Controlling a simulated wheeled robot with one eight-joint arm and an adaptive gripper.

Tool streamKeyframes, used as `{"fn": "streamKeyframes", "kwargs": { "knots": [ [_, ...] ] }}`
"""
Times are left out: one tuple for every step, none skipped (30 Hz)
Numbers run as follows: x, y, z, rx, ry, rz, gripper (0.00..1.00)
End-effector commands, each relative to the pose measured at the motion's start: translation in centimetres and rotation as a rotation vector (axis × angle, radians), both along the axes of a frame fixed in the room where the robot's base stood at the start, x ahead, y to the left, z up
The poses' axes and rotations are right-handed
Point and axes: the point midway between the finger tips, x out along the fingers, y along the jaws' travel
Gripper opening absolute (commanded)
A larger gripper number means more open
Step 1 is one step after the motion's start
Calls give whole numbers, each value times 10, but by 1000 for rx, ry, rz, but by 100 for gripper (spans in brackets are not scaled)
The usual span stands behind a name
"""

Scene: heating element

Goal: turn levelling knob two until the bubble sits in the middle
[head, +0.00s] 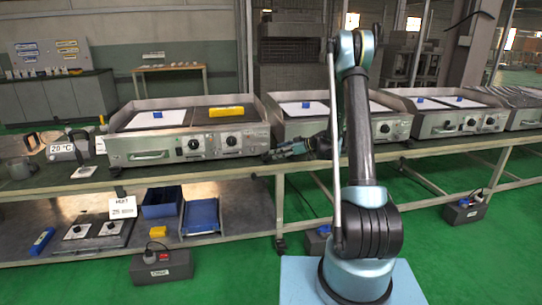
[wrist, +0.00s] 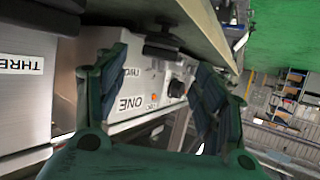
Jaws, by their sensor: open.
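A yellow block that looks like a spirit level (head: 226,111) lies on the left griddle (head: 160,145); its bubble is too small to make out. My gripper (head: 290,150) is at the right front corner of that griddle, by the gap to the second griddle. In the wrist view my gripper (wrist: 160,80) has its green fingers spread, with nothing held. Between them, farther off, shows a pale panel (wrist: 140,85) with a label ONE, a smaller label that seems to read TWO, and a dark round knob (wrist: 177,88). I cannot tell which part is levelling knob two.
A second griddle (head: 310,125) stands close to the right of my gripper. A panel marked THREE (wrist: 22,65) is at the left of the wrist view. Blue bins (head: 201,216) sit on the lower shelf.

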Motion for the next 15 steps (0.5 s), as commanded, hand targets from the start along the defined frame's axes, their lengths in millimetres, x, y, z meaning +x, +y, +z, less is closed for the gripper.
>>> {"fn": "streamKeyframes", "kwargs": {
  "knots": [
    [3,9,-4,0,-1,1,63],
    [4,13,-5,0,-1,3,63],
    [6,18,-8,0,-1,4,63],
    [8,22,-10,0,-1,3,63],
    [9,25,-11,0,-1,1,63],
    [11,30,-13,0,-1,1,63],
    [12,32,-14,0,-1,1,63],
    [12,35,-15,0,1,2,63],
    [13,38,-16,0,0,1,63],
    [14,40,-17,0,0,1,63],
    [15,41,-18,0,0,0,63],
    [16,43,-19,0,0,0,63],
    [16,44,-19,0,0,-1,63],
    [16,44,-20,0,0,-1,63],
    [17,45,-20,0,0,-1,63]
  ]
}}
